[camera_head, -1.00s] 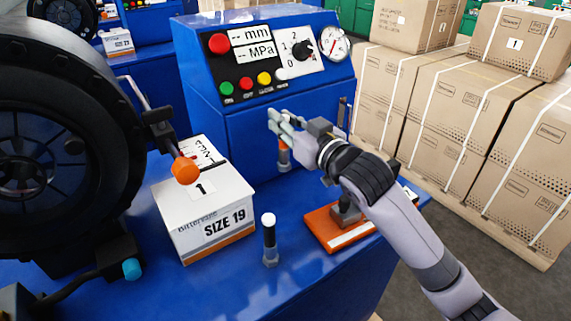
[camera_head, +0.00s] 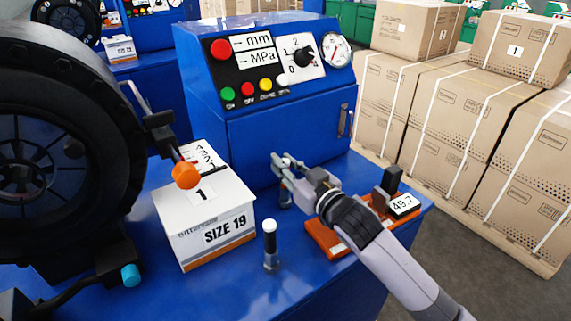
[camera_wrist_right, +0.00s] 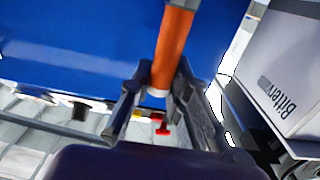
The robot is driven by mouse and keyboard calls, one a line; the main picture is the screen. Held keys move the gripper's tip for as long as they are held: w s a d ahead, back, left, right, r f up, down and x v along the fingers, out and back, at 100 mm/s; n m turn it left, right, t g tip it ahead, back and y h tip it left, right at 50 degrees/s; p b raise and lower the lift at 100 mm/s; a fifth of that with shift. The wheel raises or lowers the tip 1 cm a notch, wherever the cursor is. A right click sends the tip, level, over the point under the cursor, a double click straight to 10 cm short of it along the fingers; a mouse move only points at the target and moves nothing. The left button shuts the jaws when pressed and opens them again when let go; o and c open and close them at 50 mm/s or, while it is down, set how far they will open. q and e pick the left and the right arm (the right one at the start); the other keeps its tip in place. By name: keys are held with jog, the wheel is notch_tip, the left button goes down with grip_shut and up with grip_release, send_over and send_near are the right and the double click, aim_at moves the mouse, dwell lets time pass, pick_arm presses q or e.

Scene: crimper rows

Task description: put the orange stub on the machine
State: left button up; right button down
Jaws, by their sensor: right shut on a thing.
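My right gripper (camera_head: 283,170) is shut on the orange stub (camera_head: 286,197) near its top. In the right wrist view the orange stub (camera_wrist_right: 173,45) runs out from between the fingers (camera_wrist_right: 158,88), with a pale end at the grip. I cannot tell whether its foot touches the blue top. The big black ring-shaped head (camera_head: 60,130) of the machine stands at left. My left gripper is not in view.
A dark, white-capped stub (camera_head: 269,245) stands in front of the gripper. A white SIZE 19 box (camera_head: 215,232) stands left of it, behind an orange knob (camera_head: 186,175) on a black arm. An orange-based gauge reading 49.7 (camera_head: 325,236) lies right, partly behind my arm. Cartons (camera_head: 440,110) stand beyond.

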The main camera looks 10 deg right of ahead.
jog(key=c, duration=1.5)
grip_release()
jog(key=b+v, duration=0.1)
jog(key=v, duration=1.1)
